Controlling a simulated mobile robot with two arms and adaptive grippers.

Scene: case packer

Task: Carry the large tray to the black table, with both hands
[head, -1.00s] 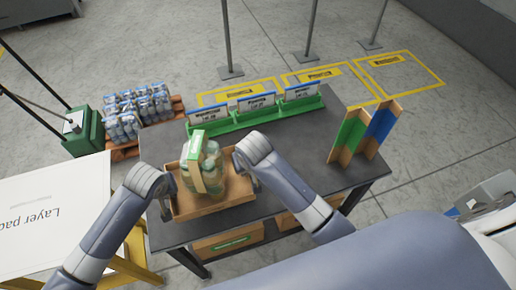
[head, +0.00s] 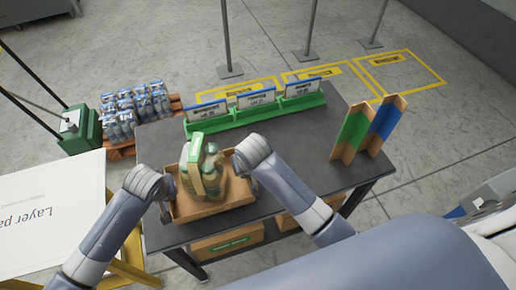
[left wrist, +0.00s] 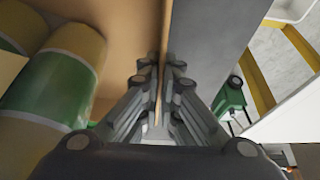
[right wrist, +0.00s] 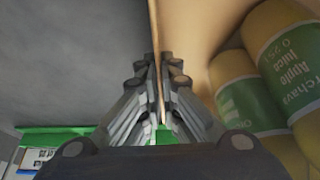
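The large tray (head: 215,211) is a shallow brown cardboard tray, over the near left part of the black table (head: 290,150) in the head view. I cannot tell whether its bottom touches the tabletop. It carries a pack of juice bottles (head: 213,176) with green labels. My left gripper (head: 166,211) is closed on the tray's left wall, whose edge (left wrist: 166,60) runs between the fingers in the left wrist view. My right gripper (head: 256,186) is closed on the right wall, whose edge (right wrist: 156,60) lies between the fingers in the right wrist view.
A green rack (head: 256,113) with several sign cards lines the table's far edge. Green and blue cardboard dividers (head: 368,129) stand at its right end. A white layer-pad stack (head: 50,215) is at left, and a pallet of bottles (head: 140,108) beyond. Bare tabletop lies right of the tray.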

